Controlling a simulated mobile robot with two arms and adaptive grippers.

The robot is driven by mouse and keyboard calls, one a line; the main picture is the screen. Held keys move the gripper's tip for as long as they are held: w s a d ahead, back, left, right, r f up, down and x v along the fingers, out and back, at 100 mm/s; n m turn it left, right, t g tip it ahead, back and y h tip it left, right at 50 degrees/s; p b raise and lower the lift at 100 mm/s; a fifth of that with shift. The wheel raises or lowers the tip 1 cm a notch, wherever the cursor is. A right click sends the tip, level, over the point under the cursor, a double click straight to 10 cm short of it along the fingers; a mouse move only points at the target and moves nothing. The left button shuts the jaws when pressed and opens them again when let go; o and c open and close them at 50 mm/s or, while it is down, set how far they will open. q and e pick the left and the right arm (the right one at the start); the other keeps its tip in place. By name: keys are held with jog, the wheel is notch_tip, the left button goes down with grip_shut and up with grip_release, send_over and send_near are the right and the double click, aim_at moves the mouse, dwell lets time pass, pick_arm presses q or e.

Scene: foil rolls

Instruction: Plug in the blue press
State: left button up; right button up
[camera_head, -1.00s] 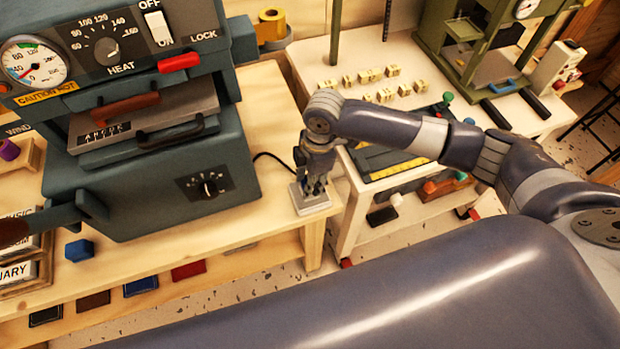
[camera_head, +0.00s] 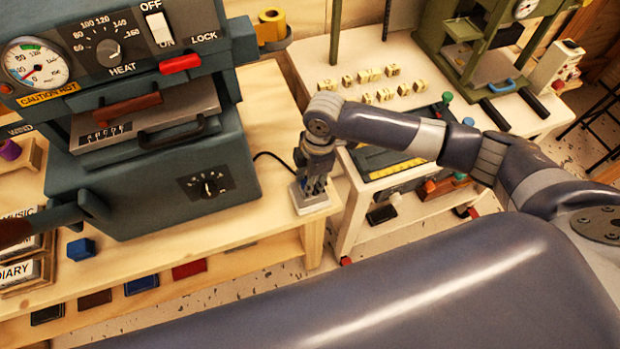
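The blue press (camera_head: 160,185) is a dark blue-grey machine on the wooden bench at the left, with a gauge, a heat dial and an ON/OFF switch (camera_head: 158,28). A black cord (camera_head: 268,156) runs from its right side to my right gripper (camera_head: 314,188). That gripper points down over a small pale socket block (camera_head: 313,205) at the bench's right corner. Its fingers look close together just above or against the block. Any plug between them is hidden, so I cannot tell whether they grip it. My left gripper is out of view.
A pale table (camera_head: 350,50) right of the bench carries small lettered blocks (camera_head: 370,75) and a green press (camera_head: 480,50). A gap of floor separates bench and table. A blue block (camera_head: 81,249) lies at the bench's front. My own large arm link fills the foreground.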

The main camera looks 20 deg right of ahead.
jog(key=shift+f, duration=0.3)
jog(key=o, duration=1.1)
jog(key=shift+c, duration=0.2)
notch_tip(320, 180, up, 12)
jog(key=d, duration=0.1)
jog(key=shift+d, duration=0.2)
jog(key=shift+f, duration=0.15)
